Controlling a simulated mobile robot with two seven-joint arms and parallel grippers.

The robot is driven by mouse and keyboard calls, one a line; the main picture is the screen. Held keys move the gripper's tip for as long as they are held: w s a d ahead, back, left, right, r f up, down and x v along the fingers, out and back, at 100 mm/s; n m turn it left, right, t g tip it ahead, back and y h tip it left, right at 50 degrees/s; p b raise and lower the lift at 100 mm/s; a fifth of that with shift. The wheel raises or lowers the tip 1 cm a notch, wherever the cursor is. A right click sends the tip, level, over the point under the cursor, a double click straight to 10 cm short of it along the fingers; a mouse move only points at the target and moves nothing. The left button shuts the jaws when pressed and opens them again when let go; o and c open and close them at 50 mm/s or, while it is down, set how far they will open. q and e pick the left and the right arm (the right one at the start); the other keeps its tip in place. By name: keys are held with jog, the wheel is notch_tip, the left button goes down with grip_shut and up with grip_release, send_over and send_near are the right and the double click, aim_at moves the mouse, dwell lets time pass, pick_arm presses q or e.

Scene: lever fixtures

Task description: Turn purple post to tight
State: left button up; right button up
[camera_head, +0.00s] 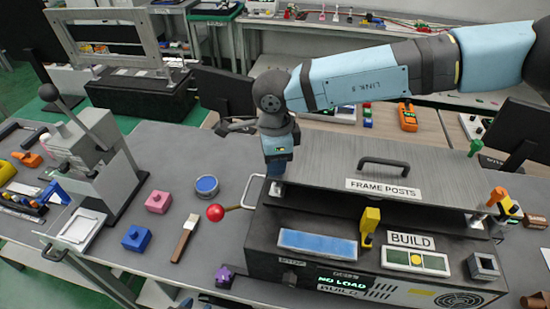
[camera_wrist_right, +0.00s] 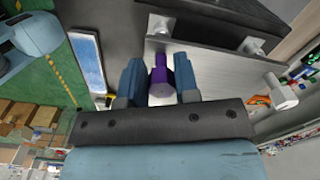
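My right arm reaches in from the right in the head view, and its gripper (camera_head: 278,165) points down at the left back corner of the frame plate (camera_head: 330,158). The purple post (camera_wrist_right: 159,75) shows in the right wrist view between the two blue fingers of my right gripper (camera_wrist_right: 159,82). The fingers stand close on both sides and appear shut on the post. In the head view the gripper hides the post. A yellow post (camera_head: 370,222), an orange post (camera_head: 497,196) and a green post (camera_head: 475,148) stand at the plate's other corners. My left gripper is not in view.
The plate has a dark handle (camera_head: 383,163) and sits on a black box (camera_head: 330,265) with a "NO LOAD" display. A red-knobbed lever (camera_head: 216,212) juts out at its left. A blue block (camera_head: 136,238), pink block (camera_head: 158,201) and brush (camera_head: 185,238) lie further left.

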grip_shut()
jog(key=shift+f+m+b, duration=0.15)
jog(key=shift+m+b, duration=0.15)
jog(key=shift+b, duration=0.4)
jog(key=m+b, duration=0.2)
jog(key=b, duration=0.1)
jog(key=m+b, duration=0.2)
jog(key=b, duration=0.2)
jog(key=shift+w+f+m, duration=0.2)
jog(key=shift+m, duration=0.1)
jog(key=m+b, duration=0.5)
jog(key=b, duration=0.1)
jog(key=shift+w+d+r, duration=0.1)
jog(key=shift+w, duration=0.05)
jog(key=m+b, duration=0.2)
jog(key=m, duration=0.1)
jog(key=shift+r, duration=0.1)
jog(key=shift+d+r+m+b, duration=0.1)
jog(key=shift+r+m+b, duration=0.05)
jog(key=shift+m+b, duration=1)
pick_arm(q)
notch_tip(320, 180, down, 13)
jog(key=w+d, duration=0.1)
pick_arm(e)
jog(key=shift+m, duration=0.35)
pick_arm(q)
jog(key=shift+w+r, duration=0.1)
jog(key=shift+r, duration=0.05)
